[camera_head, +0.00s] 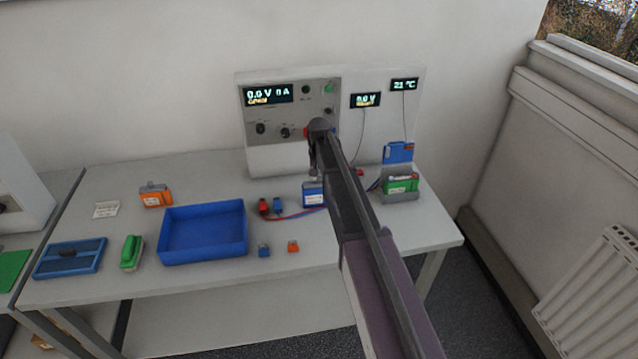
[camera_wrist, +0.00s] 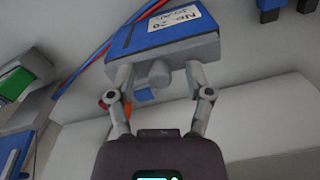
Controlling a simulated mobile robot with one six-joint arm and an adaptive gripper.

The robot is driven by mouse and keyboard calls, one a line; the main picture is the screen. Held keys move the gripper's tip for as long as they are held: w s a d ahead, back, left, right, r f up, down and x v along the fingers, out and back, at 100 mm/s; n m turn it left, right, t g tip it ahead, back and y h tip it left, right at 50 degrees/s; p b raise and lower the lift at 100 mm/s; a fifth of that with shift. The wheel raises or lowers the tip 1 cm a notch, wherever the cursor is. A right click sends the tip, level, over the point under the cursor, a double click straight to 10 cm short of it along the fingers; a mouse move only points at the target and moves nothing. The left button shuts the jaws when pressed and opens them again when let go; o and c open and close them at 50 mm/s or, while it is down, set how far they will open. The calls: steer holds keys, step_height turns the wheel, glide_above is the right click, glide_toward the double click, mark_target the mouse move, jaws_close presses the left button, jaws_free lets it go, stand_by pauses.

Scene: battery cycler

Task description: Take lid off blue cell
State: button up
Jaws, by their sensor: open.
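The blue cell (camera_head: 313,194) stands on the bench in front of the cycler, partly hidden by my arm. In the wrist view the blue cell (camera_wrist: 135,38) shows a white label and, towards me, a grey lid (camera_wrist: 188,50) with a round knob (camera_wrist: 160,74). My gripper (camera_head: 314,174) is right above the cell. In the wrist view my gripper (camera_wrist: 159,78) is open, with one finger on each side of the knob. The fingertips come close to the lid; I cannot tell whether they touch it.
A blue bin (camera_head: 203,234) stands left of the cell. Red (camera_head: 264,207) and blue (camera_head: 278,205) leads lie beside the cell. A green cell (camera_head: 400,185) in a grey holder is at right. An orange cell (camera_head: 156,196) stands at the back left.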

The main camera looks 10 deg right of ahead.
mark_target(320, 177)
steer(key=shift+c, duration=0.2)
jaws_close()
steer(key=shift+r, duration=0.1)
step_height(320, 177, up, 3)
steer(key=p, duration=0.3)
steer(key=shift+r, duration=0.1)
steer(key=shift+s+r+p, duration=0.15)
steer(key=shift+r+p, duration=0.2)
steer(key=shift+p, duration=0.2)
steer(key=s+d, duration=0.2)
steer(key=s, duration=1.3)
steer(key=shift+s+d+r+p, duration=0.15)
steer(key=shift+s+r+p, duration=0.15)
steer(key=shift+r+p, duration=0.15)
